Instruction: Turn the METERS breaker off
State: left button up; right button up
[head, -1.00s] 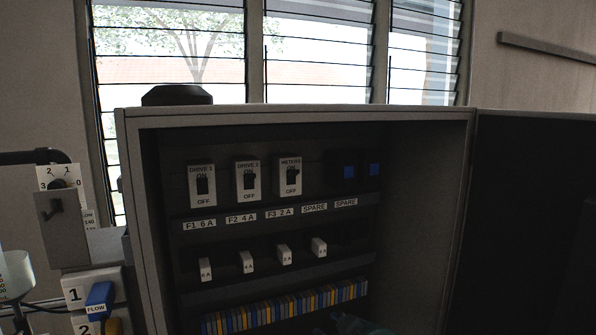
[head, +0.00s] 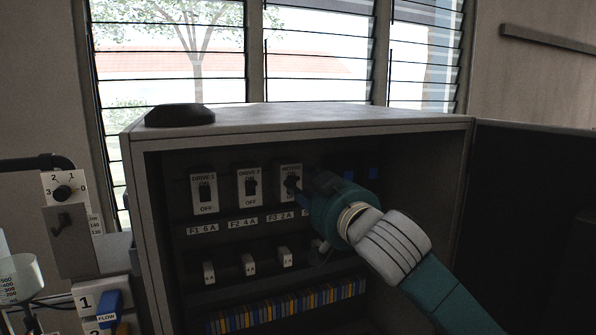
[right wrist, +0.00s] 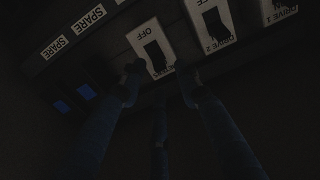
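The METERS breaker (head: 291,170) is a white plate with a dark toggle, third in the top row of the cabinet. My right gripper (head: 293,187) reaches in from the lower right, its fingertips in front of the toggle. In the right wrist view the breaker (right wrist: 152,46) appears upside down, OFF at the top. There the right gripper's fingertips (right wrist: 157,72) are apart, one either side of the plate's lower part, with nothing visibly held. Contact and the toggle's exact position cannot be told. My left gripper is out of view.
The DRIVE 1 breaker (head: 205,190) and DRIVE 2 breaker (head: 248,186) stand to the left. White fuses (head: 248,264) and coloured terminals (head: 285,304) are below. The cabinet's open door (head: 535,220) is at the right. A rotary switch (head: 63,190) is at the far left.

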aim_at(297, 179)
jog(key=shift+p+x, duration=0.6)
jog(key=shift+x, duration=1.25)
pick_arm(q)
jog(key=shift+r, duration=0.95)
pick_arm(e)
grip_shut()
jog(key=shift+f+b, duration=0.15)
jog(key=shift+b, duration=0.3)
pick_arm(q)
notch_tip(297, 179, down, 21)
jog(key=b, duration=2)
pick_arm(e)
jog(key=shift+s+f+t+y, duration=0.1)
jog(key=shift+f+t+y, duration=0.3)
jog(key=shift+t, duration=0.75)
jog(key=shift+w+f+t+y, duration=0.1)
jog(key=shift+f+t+y, duration=0.35)
jog(key=shift+t, duration=0.65)
jog(key=shift+s+f+t+y, duration=0.1)
jog(key=shift+f+t+y, duration=0.25)
jog(key=shift+t, duration=0.8)
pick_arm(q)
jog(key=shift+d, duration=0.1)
